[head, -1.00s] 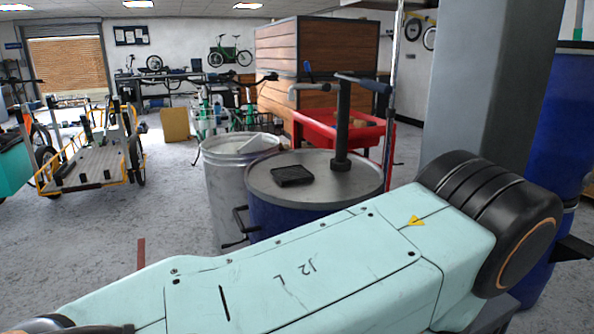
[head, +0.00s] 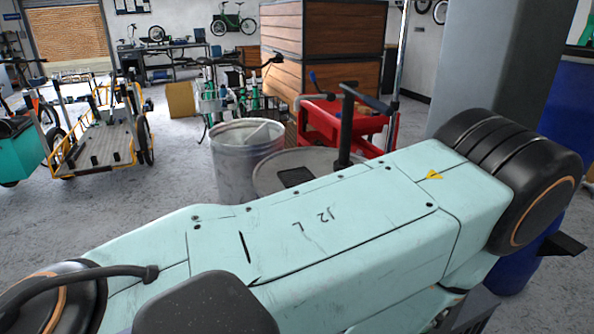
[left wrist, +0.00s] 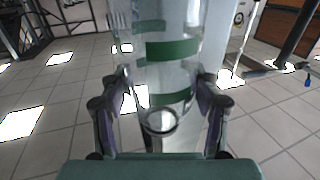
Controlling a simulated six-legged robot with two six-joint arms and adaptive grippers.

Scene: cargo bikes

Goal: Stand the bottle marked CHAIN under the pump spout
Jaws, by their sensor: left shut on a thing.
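In the left wrist view my left gripper (left wrist: 163,82) is shut on a clear bottle (left wrist: 172,72) with green bands, one finger on each side. No marking can be read on it. In the head view the pump (head: 345,128) stands on a drum (head: 262,178), its dark handle reaching right. A black grate (head: 297,176) lies on the drum top, partly hidden by my left arm, which also covers the drum's front. My left gripper and the bottle do not show in the head view. My right gripper is not in view.
A grey bin (head: 245,160) stands left of the drum. A grey pillar (head: 495,65) and a blue drum (head: 555,120) are at the right. Cargo bikes (head: 105,135) stand left; the floor between is clear.

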